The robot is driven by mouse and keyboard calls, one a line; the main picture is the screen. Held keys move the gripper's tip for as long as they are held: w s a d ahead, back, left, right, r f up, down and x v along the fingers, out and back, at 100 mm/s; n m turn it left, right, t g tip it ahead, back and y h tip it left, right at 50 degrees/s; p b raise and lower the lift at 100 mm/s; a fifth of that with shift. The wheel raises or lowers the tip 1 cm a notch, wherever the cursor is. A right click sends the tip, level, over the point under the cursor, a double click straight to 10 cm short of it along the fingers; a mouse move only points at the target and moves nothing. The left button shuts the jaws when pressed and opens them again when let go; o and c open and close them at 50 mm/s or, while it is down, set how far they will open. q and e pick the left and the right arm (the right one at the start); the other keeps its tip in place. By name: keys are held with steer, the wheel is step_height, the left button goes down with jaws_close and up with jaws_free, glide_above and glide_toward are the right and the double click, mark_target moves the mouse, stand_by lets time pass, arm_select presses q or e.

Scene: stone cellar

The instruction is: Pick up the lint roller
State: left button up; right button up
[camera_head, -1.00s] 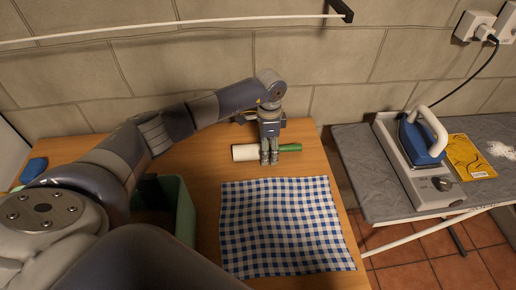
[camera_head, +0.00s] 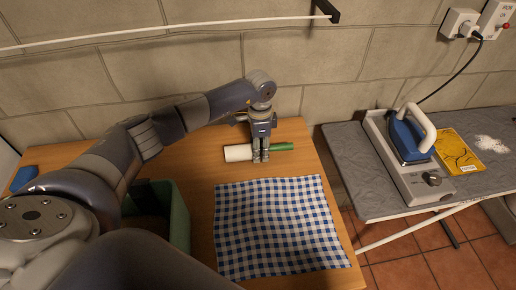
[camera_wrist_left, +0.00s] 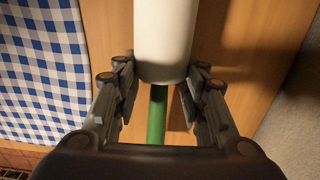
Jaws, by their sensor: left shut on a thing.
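The lint roller has a white roll (camera_head: 237,153) and a green handle (camera_head: 281,147). It lies across the back part of the wooden table. My left gripper (camera_head: 260,158) points down over the roller where the roll meets the handle, and is shut on it. In the left wrist view the white roll (camera_wrist_left: 163,40) and the green handle (camera_wrist_left: 157,115) run between the two fingers of the left gripper (camera_wrist_left: 158,90). I cannot tell whether the roller is clear of the table. My right gripper is not in view.
A blue checked cloth (camera_head: 280,225) lies in front of the roller. A green bin (camera_head: 180,215) stands to the left under my arm. An ironing board (camera_head: 360,180) with a blue iron (camera_head: 410,138) and a yellow packet (camera_head: 458,150) is at the right. A stone wall (camera_head: 200,80) stands behind.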

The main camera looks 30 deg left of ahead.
arm_select(q)
steer(key=shift+r+p, duration=0.3)
steer(key=shift+r, duration=0.35)
steer(key=p, duration=0.1)
steer(key=r+p, duration=0.1)
steer(key=d+r, duration=0.1)
steer(key=shift+s+d+r+p, duration=0.1)
steer(key=shift+s+r+p, duration=0.1)
steer(key=shift+s+p, duration=0.15)
steer(key=s+d+p, duration=0.1)
steer(key=d+p, duration=0.1)
steer(key=d, duration=0.2)
steer(key=s+d+p, duration=0.2)
steer(key=d, duration=0.2)
steer(key=s+d+r+p, duration=0.1)
steer(key=s+d+p, duration=0.1)
steer(key=d, duration=0.1)
steer(key=shift+s+d+r, duration=0.1)
steer(key=shift+d, duration=0.3)
steer(key=shift+s+d+f+p, duration=0.2)
steer(key=shift+s+d+p, duration=0.2)
steer(key=shift+d+p, duration=0.55)
steer(key=shift+a, duration=0.1)
steer(key=o, duration=0.5)
steer(key=c, duration=0.4)
